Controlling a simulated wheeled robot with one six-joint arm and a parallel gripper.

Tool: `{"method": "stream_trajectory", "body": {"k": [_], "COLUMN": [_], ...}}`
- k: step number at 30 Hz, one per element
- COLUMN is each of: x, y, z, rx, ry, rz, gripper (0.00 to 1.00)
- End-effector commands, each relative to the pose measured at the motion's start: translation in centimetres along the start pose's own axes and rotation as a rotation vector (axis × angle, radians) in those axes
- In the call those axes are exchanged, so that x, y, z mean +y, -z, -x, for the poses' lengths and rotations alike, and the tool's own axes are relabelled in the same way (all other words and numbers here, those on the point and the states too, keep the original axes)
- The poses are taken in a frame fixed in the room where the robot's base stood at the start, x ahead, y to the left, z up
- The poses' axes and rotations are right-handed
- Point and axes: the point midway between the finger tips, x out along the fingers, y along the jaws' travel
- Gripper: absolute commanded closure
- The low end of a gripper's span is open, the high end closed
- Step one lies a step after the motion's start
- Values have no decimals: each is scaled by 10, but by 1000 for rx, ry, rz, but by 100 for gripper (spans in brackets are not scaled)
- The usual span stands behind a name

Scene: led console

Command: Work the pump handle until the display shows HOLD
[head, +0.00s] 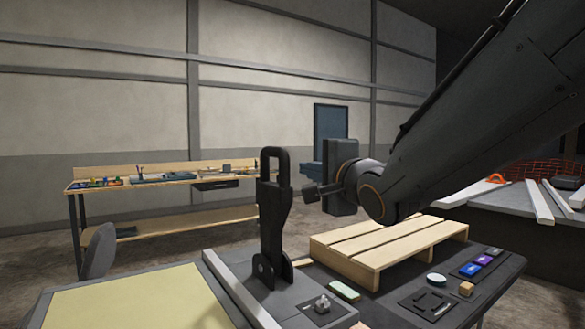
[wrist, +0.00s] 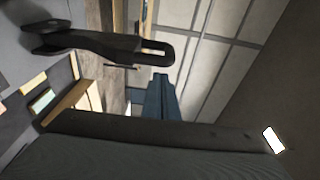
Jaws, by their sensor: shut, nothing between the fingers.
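The pump handle (head: 273,215) is a black lever with a loop at its top. It stands nearly upright on a pivot bracket on the console (head: 385,312). In the wrist view the handle (wrist: 105,43) lies sideways across the upper left, its loop pointing right. My gripper (head: 312,193) is shut and empty, just right of the handle's upper part in the head view. A gap shows between them there; their difference in depth is hard to judge. I cannot make out a display reading HOLD in either view.
A wooden pallet (head: 385,240) lies right of the handle. Small blocks, a round white piece (head: 436,280) and coloured tiles (head: 482,260) sit on the dark surface. A pale yellow panel (head: 140,310) is at front left. A workbench (head: 160,180) stands behind.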

Motion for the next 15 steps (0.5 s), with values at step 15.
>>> {"method": "stream_trajectory", "body": {"k": [15], "x": [-2], "y": [-1], "z": [-80], "rx": [-1], "ry": [1], "rz": [-1], "gripper": [100]}}
